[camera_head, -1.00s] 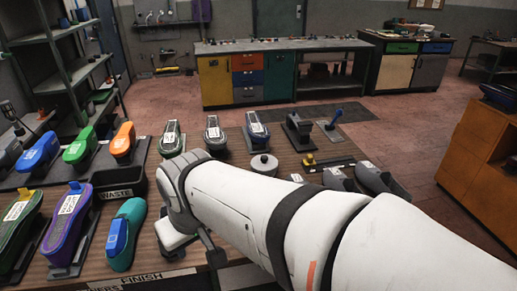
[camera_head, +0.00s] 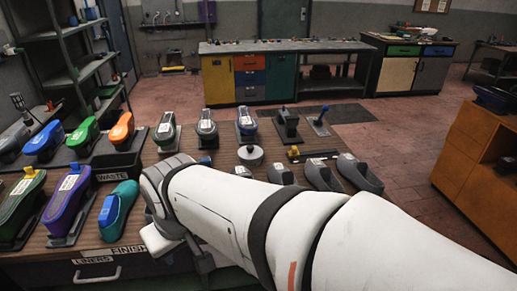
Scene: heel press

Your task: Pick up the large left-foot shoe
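Several shoes stand on the wooden workbench (camera_head: 85,240). At the front left are a green shoe (camera_head: 20,207), a purple shoe (camera_head: 68,203) and a teal shoe (camera_head: 122,203) with a blue part on it. Three dark grey shoes lie at the right: one partly hidden (camera_head: 280,175), a middle one (camera_head: 322,176) and a right one (camera_head: 361,174). Labels are too small to read, so I cannot tell which is the large left-foot shoe. My white arm reaches in from the lower right across the bench. My gripper's fingers do not show.
Blue (camera_head: 44,141), green (camera_head: 82,136) and orange (camera_head: 122,132) shoes stand behind a black waste bin (camera_head: 120,165). More shoes on stands, a round grey lid (camera_head: 250,154) and a dark press-like device (camera_head: 287,123) line the back. An orange cabinet (camera_head: 470,165) stands right; floor between is clear.

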